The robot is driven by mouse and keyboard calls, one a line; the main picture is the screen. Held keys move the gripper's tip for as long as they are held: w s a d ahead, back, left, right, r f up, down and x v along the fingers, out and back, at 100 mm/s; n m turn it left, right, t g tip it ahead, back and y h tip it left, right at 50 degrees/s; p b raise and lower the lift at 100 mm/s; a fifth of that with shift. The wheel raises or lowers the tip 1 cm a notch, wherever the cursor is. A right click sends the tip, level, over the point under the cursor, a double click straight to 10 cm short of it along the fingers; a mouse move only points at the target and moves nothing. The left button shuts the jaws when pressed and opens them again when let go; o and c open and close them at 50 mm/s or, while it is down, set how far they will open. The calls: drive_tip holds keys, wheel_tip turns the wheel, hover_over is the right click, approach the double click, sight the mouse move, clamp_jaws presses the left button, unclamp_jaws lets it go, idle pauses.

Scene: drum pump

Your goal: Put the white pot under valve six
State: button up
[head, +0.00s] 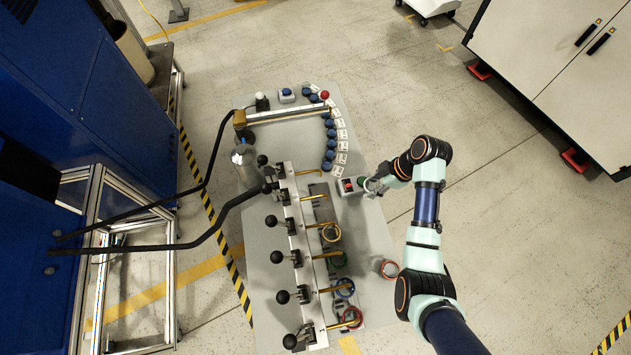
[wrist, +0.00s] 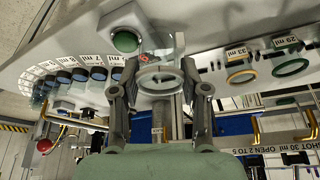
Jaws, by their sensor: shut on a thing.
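My gripper (wrist: 160,73) is shut on a clear pot with a pale, whitish rim (wrist: 160,84), seen from above in the wrist view. The pot is hardly visible there. A row of valves with black ball levers (head: 271,221) and brass spouts (head: 312,227) runs down the table, left of my gripper. I cannot read the valve numbers, so valve six cannot be picked out.
Pots with yellow (head: 331,233), green (head: 338,259), blue (head: 345,288) and red (head: 351,318) rims stand by the lower spouts. Another reddish pot (head: 389,268) stands at the table's right edge. Blue-capped bottles (head: 330,155) and labels curve along the upper right. Black hoses (head: 215,228) enter from the left.

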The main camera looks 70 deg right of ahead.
drive_tip(key=shift+w+a+f, duration=0.6)
drive_tip(key=shift+w, duration=1.95)
drive_tip(key=shift+w+a+f, duration=0.55)
drive_tip(key=shift+w+a, duration=0.1)
drive_tip(key=shift+w, duration=1.9)
drive_tip(key=shift+w+a+f, duration=0.6)
drive_tip(key=shift+w, duration=1.95)
drive_tip(key=shift+f, duration=0.1)
